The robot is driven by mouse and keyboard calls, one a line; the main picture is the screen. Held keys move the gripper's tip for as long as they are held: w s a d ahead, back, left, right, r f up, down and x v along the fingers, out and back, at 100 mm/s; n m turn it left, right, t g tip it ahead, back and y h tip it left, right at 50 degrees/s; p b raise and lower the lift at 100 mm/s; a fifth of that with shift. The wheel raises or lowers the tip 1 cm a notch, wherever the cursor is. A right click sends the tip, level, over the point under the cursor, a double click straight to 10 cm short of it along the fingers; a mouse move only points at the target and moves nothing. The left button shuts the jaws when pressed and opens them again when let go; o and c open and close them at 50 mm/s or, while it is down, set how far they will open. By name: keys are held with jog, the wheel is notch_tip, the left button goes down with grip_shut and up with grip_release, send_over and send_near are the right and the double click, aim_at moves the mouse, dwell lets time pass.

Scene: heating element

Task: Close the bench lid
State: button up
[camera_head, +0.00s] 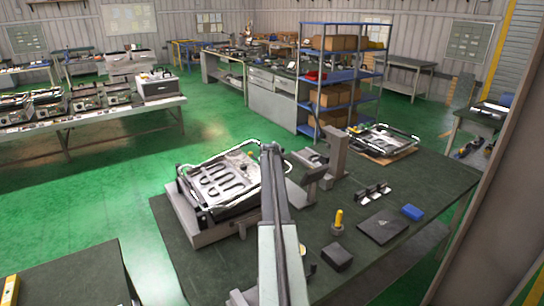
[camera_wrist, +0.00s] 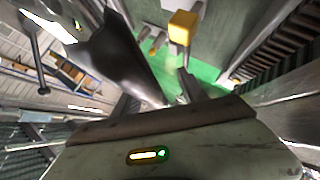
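A metal unit (camera_head: 222,185) with a dark looped heating element and a shiny tubular frame sits on the left part of the dark green bench top (camera_head: 400,185). Its upper tray looks tilted above a grey base (camera_head: 192,228). I cannot tell for certain which part is the lid. My arm reaches up from the bottom of the head view, and its far end is beside the unit's right edge. My gripper's fingers are not clear there. In the wrist view, dark blurred parts and a pale housing with a lit indicator fill much of the picture; the finger gap cannot be made out.
A grey upright bracket (camera_head: 334,155) stands right of my arm. A second framed unit (camera_head: 383,140) lies at the back right.

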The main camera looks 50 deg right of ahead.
jog(key=shift+s+d+r, duration=0.1)
jog(key=shift+s, duration=0.2)
jog(key=shift+s+r, duration=0.15)
jog(key=p+v, duration=0.4)
jog(key=v, duration=0.3)
jog(key=shift+a, duration=0.3)
